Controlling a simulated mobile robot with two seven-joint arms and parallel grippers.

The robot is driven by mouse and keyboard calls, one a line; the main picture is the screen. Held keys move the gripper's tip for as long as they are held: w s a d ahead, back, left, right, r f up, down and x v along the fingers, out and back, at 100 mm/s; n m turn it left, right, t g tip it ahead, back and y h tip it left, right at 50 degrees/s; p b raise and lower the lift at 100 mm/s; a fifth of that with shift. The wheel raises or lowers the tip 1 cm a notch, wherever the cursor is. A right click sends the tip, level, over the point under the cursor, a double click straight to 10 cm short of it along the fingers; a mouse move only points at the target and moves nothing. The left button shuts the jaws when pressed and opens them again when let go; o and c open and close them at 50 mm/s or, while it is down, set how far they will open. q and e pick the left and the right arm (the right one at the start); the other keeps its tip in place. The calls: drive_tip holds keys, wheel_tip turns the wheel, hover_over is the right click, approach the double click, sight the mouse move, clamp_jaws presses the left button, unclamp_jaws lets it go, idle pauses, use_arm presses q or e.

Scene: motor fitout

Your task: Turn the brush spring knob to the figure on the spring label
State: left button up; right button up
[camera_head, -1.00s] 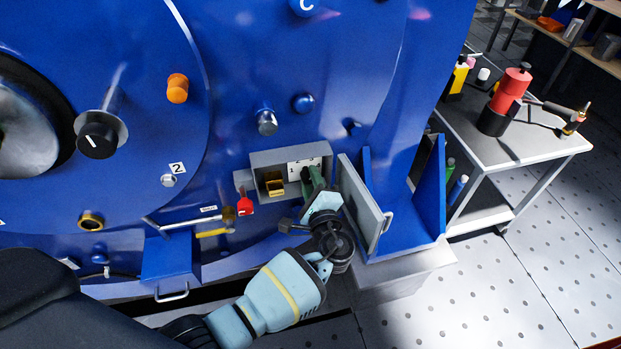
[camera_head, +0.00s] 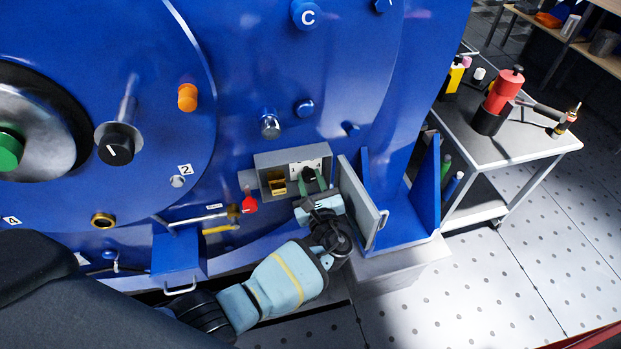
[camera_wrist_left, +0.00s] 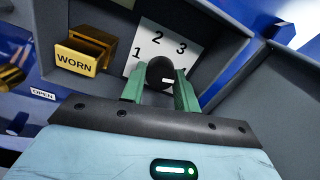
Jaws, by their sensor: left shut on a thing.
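The brush spring knob (camera_wrist_left: 160,75) is a black round knob with a white mark, inside a grey open box on the blue motor. A white dial plate (camera_wrist_left: 160,38) behind it shows the figures 1, 2 and 3. My left gripper (camera_wrist_left: 160,90) has its green fingers on both sides of the knob, shut on it. In the head view the left gripper (camera_head: 311,182) reaches into the box from below, at the black knob (camera_head: 309,174). The spring label cannot be made out. My right gripper is not in view.
A brass block marked WORN (camera_wrist_left: 76,60) sits left of the dial in the box. The box's grey door (camera_head: 360,199) stands open on the right. A tool trolley (camera_head: 500,146) stands at right.

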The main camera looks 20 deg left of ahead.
use_arm(q)
drive_tip(key=shift+m+p, duration=0.35)
drive_tip(key=shift+m, duration=0.75)
drive_tip(key=shift+f, duration=0.1)
drive_tip(key=o, duration=0.9)
drive_tip(key=shift+o, duration=0.2)
drive_tip(key=p+v, duration=0.1)
drive_tip(key=v, duration=0.7)
